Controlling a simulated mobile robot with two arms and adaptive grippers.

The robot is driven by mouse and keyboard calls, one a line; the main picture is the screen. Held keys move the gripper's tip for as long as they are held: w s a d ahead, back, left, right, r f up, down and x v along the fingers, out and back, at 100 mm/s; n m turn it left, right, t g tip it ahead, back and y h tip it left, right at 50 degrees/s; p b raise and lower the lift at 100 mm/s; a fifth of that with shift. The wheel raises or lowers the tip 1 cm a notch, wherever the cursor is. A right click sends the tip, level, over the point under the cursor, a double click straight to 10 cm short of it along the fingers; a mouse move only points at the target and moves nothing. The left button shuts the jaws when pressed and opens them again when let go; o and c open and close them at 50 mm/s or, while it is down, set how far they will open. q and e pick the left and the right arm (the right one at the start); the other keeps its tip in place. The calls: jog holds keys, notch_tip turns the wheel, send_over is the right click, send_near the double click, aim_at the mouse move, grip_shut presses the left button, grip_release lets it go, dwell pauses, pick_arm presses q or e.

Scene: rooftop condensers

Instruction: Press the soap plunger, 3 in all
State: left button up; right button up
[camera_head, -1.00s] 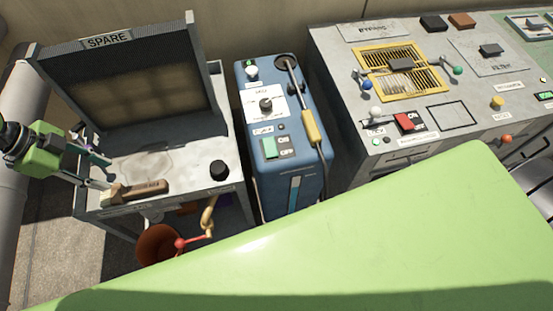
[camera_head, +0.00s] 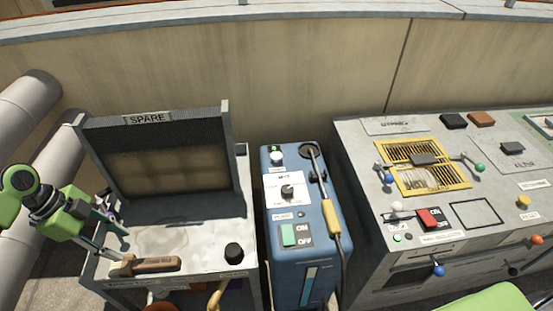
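No part is clearly marked as a soap plunger. A white-topped knob (camera_head: 277,155) stands on the blue machine (camera_head: 330,272) in the middle. A short black knob (camera_head: 234,253) stands at the front right of the grey stand (camera_head: 200,232), which has a raised panel marked SPARE. I cannot tell if either is the plunger. My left gripper (camera_head: 124,243) is at the stand's left front, its fingers apart. It is close to a wooden-handled brush (camera_head: 152,264); contact cannot be made out. It is well left of both knobs.
The blue machine carries a dial (camera_head: 288,191), a green switch (camera_head: 288,234) and a yellow-handled wand (camera_head: 333,220). A grey console (camera_head: 370,232) with a yellow grille (camera_head: 440,181) stands to the right. A tan wall (camera_head: 300,70) rises behind; pipes (camera_head: 25,105) are at the left.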

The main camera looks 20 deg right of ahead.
dwell(0.3)
grip_shut()
jog(key=shift+d, duration=0.1)
dwell(1.0)
